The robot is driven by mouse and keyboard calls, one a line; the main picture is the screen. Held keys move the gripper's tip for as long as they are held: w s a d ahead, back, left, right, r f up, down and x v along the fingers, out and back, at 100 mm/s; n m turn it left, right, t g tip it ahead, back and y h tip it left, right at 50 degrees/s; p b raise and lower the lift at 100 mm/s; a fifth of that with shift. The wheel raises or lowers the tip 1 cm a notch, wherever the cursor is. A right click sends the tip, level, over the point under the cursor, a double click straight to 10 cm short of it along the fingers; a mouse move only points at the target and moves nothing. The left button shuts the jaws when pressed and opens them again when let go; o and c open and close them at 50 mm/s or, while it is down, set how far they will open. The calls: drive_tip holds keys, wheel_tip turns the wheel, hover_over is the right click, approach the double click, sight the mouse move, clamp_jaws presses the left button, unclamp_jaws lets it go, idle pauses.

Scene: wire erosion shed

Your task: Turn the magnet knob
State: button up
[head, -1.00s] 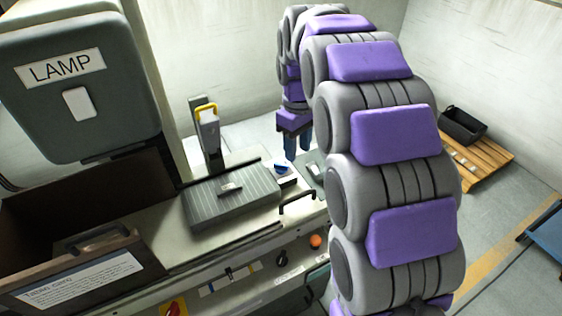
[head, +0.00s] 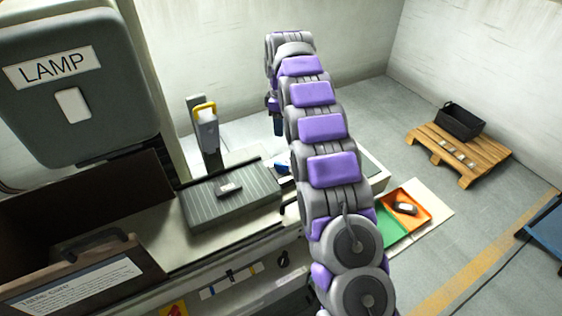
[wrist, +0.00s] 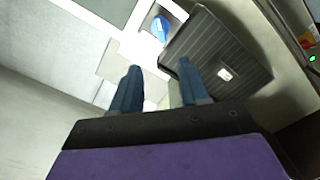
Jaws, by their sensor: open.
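A blue knob (wrist: 160,28) with a pale bar across it shows beyond my fingertips in the wrist view. It lies beside the dark ribbed plate (wrist: 205,50), on the white bench. In the head view only part of the blue knob (head: 282,168) shows at the right end of the ribbed plate (head: 205,208), partly hidden by my arm. A small grey part (head: 229,190) lies on the plate. My gripper (wrist: 159,72) is open and empty, its two blue fingers apart from the knob. In the head view one blue fingertip (head: 278,128) shows above the bench's far side.
A yellow-handled device (head: 206,125) stands behind the plate. A black knob (head: 283,259) is on the front panel. An orange tray (head: 410,207) and a pallet (head: 480,165) lie on the right floor.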

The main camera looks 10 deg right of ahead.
sight(281, 163)
wheel_tip(281, 163, down, 17)
drive_tip(key=b, duration=0.3)
idle(0.4)
clamp_jaws()
